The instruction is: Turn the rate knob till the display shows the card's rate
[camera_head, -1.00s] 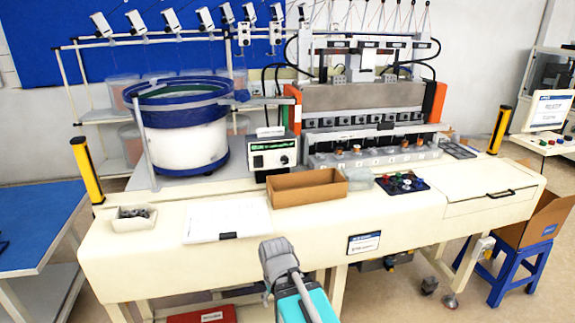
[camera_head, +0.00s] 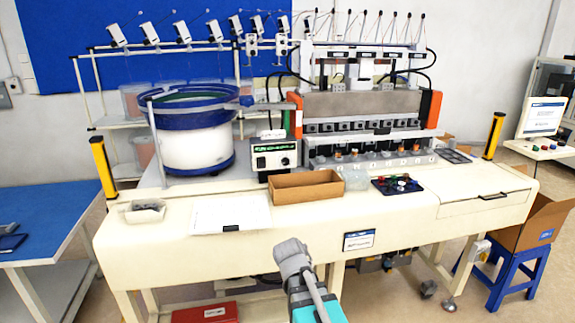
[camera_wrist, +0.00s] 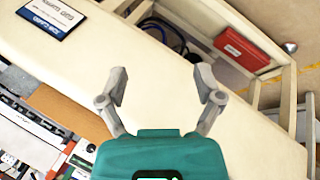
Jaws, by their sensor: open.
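The feeder controller (camera_head: 274,156), a pale box with a green-lit display (camera_head: 274,147), stands on the bench beside the bowl feeder. A dark round knob (camera_head: 285,161) shows at the lower right of its face; the display digits are too small to read. A white sheet (camera_head: 230,213) with a dark clip lies on the bench top; its writing is unreadable, and I cannot tell whether it is the card. My gripper (camera_wrist: 162,84) is open and empty in the wrist view, over the bench's front. In the head view my arm is low in front of the bench, well short of the controller.
A cardboard box (camera_head: 305,193) sits in front of the controller, with a dark tray of coloured parts (camera_head: 397,185) to its right. The blue-rimmed bowl feeder (camera_head: 193,140) stands to the left. A red box (camera_wrist: 242,47) lies under the bench.

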